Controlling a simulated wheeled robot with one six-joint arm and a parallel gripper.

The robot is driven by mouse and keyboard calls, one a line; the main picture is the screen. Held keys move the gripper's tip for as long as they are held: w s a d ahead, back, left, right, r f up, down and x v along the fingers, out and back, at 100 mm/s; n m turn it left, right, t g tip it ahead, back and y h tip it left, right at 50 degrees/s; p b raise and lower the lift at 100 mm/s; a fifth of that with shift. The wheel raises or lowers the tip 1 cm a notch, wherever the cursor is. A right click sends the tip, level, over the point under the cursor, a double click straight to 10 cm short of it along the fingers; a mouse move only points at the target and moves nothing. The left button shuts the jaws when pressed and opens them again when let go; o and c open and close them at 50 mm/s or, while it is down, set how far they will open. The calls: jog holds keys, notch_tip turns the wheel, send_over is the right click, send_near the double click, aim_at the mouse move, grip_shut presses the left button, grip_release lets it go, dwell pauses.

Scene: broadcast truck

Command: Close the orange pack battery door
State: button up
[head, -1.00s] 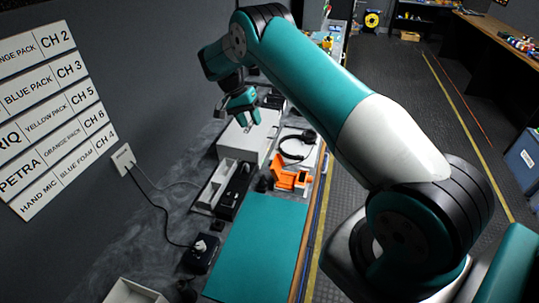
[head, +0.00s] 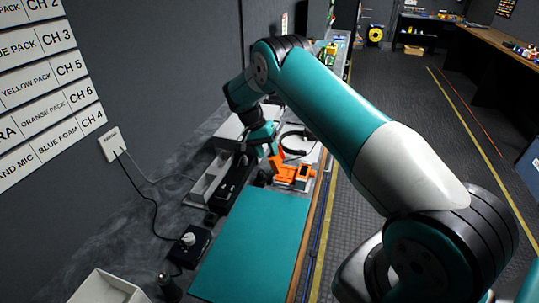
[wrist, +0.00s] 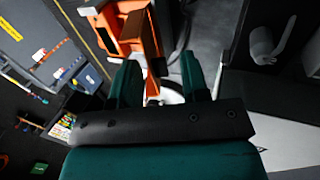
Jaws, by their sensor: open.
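The orange pack (head: 292,174) sits on the bench just beyond the teal mat. Its orange flap, which looks like the battery door (head: 276,163), stands out on the left side, next to my gripper (head: 270,150). I cannot tell whether a finger touches the flap. The arm hides part of the area around it.
A teal mat (head: 250,245) covers the near bench. A small black box with a cable (head: 190,243) and a white bin (head: 108,288) are nearer.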

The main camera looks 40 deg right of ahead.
jog(key=shift+d, duration=0.1)
jog(key=shift+c, duration=0.4)
grip_shut()
jog(key=shift+s+d+b, duration=0.1)
jog(key=shift+b, duration=0.25)
